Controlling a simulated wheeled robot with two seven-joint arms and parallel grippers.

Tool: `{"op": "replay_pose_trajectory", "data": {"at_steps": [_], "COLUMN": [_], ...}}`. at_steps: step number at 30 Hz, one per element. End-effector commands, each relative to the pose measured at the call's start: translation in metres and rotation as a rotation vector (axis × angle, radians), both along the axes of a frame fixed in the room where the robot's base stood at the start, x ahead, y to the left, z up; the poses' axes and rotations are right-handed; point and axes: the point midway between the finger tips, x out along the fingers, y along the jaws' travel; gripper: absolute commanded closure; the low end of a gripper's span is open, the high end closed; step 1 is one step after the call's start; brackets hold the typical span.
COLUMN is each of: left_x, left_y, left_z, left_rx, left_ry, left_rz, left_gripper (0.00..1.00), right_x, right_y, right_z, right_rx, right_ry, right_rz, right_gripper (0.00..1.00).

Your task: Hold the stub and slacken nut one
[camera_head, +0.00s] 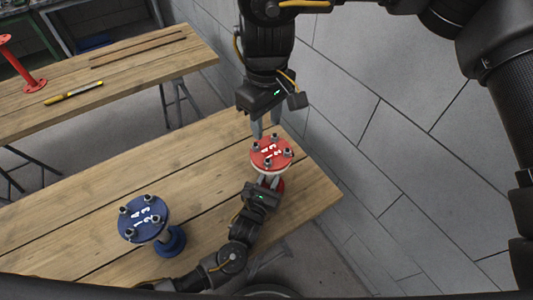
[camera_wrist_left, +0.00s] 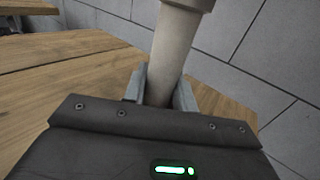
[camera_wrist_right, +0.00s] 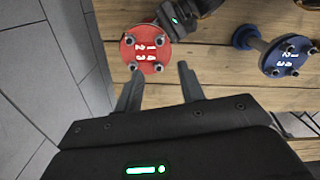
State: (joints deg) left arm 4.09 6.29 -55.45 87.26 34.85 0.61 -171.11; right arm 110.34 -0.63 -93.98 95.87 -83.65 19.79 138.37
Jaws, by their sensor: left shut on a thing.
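The red stub has a round red flange (camera_head: 271,153) on top, with white numbers and several nuts on bolts around its rim. My left gripper (camera_head: 268,181) is shut on its pipe below the flange; the grey pipe (camera_wrist_left: 173,50) stands between the fingers in the left wrist view. My right gripper (camera_head: 266,134) is above the far edge of the flange, pointing down, open and empty. In the right wrist view the red flange (camera_wrist_right: 146,50) lies just beyond the open fingers (camera_wrist_right: 160,70), with nuts at its corners. No contact of these fingers with a nut shows.
A blue flanged stub (camera_head: 144,217) stands on the near wooden table (camera_head: 80,205), left of the red one. A block wall (camera_head: 350,130) rises close behind the table's right side. A second table (camera_head: 125,75) holds a red flanged part (camera_head: 22,65) and a yellow-black tool (camera_head: 73,94).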

Motion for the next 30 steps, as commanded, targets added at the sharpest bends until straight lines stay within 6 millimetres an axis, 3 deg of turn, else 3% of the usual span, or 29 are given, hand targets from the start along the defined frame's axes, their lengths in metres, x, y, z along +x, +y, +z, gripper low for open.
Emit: {"op": "replay_pose_trajectory", "data": {"at_steps": [5, 18, 24, 30], "left_x": [0.000, 0.000, 0.000, 0.000], "left_y": [0.000, 0.000, 0.000, 0.000], "left_z": [0.000, 0.000, 0.000, 0.000], "left_rx": [0.000, 0.000, 0.000, 0.000], "left_ry": [0.000, 0.000, 0.000, 0.000], "left_rz": [0.000, 0.000, 0.001, 0.001], "left_gripper": [1.00, 1.00, 1.00, 1.00], "right_x": [-0.001, -0.001, 0.000, 0.000], "right_y": [0.000, -0.001, 0.000, 0.000], "right_z": [-0.016, -0.097, -0.116, -0.120], "right_rx": [-0.001, -0.001, 0.000, 0.001], "right_ry": [0.005, 0.003, 0.001, 0.001], "right_rz": [0.002, 0.003, 0.003, 0.003], "right_gripper": [0.61, 0.61, 0.61, 0.61]}}
